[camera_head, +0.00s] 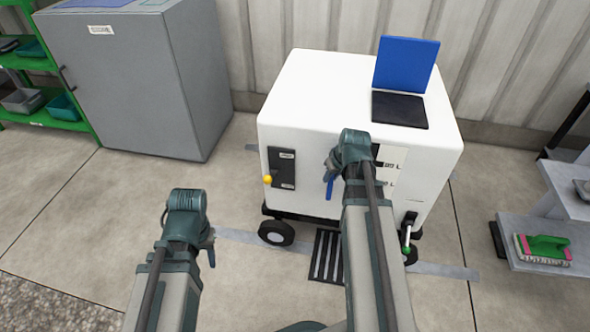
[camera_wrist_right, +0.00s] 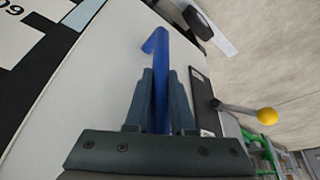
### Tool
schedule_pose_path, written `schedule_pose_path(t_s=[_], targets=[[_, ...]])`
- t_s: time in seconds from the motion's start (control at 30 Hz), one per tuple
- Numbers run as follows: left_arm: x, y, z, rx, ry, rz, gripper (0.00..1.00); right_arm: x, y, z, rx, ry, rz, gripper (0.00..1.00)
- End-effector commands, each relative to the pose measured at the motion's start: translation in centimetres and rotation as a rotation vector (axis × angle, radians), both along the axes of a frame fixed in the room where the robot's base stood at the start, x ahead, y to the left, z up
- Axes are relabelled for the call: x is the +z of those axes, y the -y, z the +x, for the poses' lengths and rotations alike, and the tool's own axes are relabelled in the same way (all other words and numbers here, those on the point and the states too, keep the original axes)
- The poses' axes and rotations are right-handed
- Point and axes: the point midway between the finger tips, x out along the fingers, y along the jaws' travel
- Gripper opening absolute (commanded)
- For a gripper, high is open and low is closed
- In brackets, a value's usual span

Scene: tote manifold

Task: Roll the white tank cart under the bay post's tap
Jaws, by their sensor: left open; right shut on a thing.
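The white tank cart (camera_head: 300,95) stands on black wheels against the back wall, with a blue lid (camera_head: 406,64) standing up behind a black square on its top. My right gripper (camera_head: 332,165) is at the cart's front face, shut on a blue handle (camera_head: 329,188). In the right wrist view the blue handle (camera_wrist_right: 160,80) passes between both fingers (camera_wrist_right: 160,105). My left gripper (camera_head: 210,250) is open and empty, apart from the cart at its front left. My right arm hides part of the front face and its level markings. I cannot make out the bay post or tap.
A yellow-knobbed lever (camera_head: 268,180) and a green-tipped lever (camera_head: 406,246) are on the cart's front. A floor grate (camera_head: 326,256) and grey tape lie below. Front floor is mostly clear.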

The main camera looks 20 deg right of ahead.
Motion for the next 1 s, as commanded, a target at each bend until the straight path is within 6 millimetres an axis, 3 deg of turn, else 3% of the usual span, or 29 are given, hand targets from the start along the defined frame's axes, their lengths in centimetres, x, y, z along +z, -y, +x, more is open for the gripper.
schedule_pose_path(t_s=[0.03,0.1,0.5,0.73,1.0], targets=[[0.0,0.0,0.0,0.000,0.000,0.000,0.47,0.1,2.3,-0.4,-0.013,0.015,-0.008,0.00],[0.0,0.0,0.0,0.000,0.000,0.000,0.47,0.1,4.4,-1.7,-0.012,0.018,-0.007,0.00],[0.0,0.0,0.0,0.000,0.000,0.000,0.47,0.2,14.8,-8.4,-0.006,0.021,-0.001,0.00],[0.0,0.0,0.0,0.000,0.000,0.000,0.47,0.1,18.7,-11.1,-0.007,0.019,-0.005,0.00],[0.0,0.0,0.0,0.000,0.000,0.000,0.47,0.1,20.4,-12.3,-0.001,0.019,-0.004,0.00]])
